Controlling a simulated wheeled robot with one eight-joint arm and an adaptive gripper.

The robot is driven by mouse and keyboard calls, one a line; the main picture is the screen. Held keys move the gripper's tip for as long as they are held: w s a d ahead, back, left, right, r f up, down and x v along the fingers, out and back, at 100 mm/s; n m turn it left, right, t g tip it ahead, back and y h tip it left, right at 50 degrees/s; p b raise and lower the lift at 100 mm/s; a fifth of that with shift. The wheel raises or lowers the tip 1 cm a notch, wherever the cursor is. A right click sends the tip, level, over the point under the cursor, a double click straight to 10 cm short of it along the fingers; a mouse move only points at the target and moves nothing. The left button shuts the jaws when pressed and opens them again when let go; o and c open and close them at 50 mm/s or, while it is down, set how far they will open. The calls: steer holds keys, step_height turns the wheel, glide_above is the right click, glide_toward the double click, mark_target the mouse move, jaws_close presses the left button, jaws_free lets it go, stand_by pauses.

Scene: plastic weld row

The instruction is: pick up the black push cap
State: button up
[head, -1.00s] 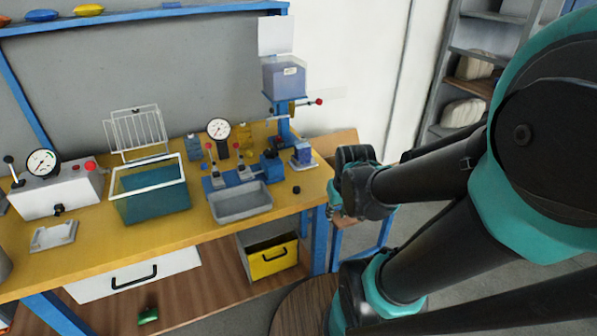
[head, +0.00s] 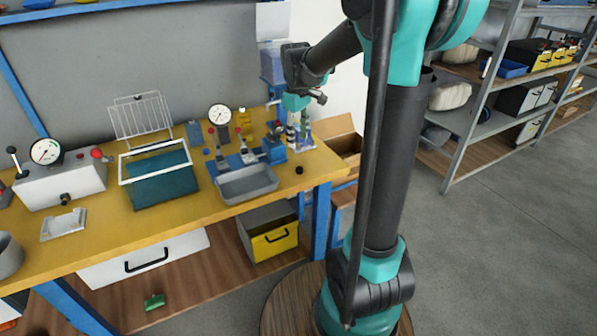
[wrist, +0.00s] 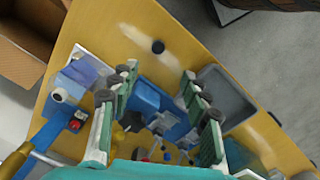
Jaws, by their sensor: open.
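The black push cap (head: 299,170) is a small dark round piece on the yellow bench top, near its right front corner. It also shows in the wrist view (wrist: 158,46), above and between my fingertips. Nothing touches it. My gripper (wrist: 160,82) is open and empty, its two green-and-grey fingers spread apart and pointing down. In the head view, my gripper (head: 298,138) hangs over the back right of the bench, behind the cap. Its fingers partly cover the blue fixture there.
A grey tray (head: 246,183) lies left of the cap, with a blue lever fixture (head: 273,148) behind it. A blue-white block (wrist: 82,76) stands near my left finger in the wrist view. A cardboard box (head: 340,140) is right of the bench. Bench around the cap is clear.

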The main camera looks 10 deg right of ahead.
mark_target(299, 168)
steer(key=f, duration=1.2)
steer(key=shift+w+d+f, duration=0.15)
steer(key=shift+w+d, duration=0.05)
steer(key=shift+w, duration=0.1)
steer(key=shift+c, duration=0.2)
steer(key=c, duration=0.8)
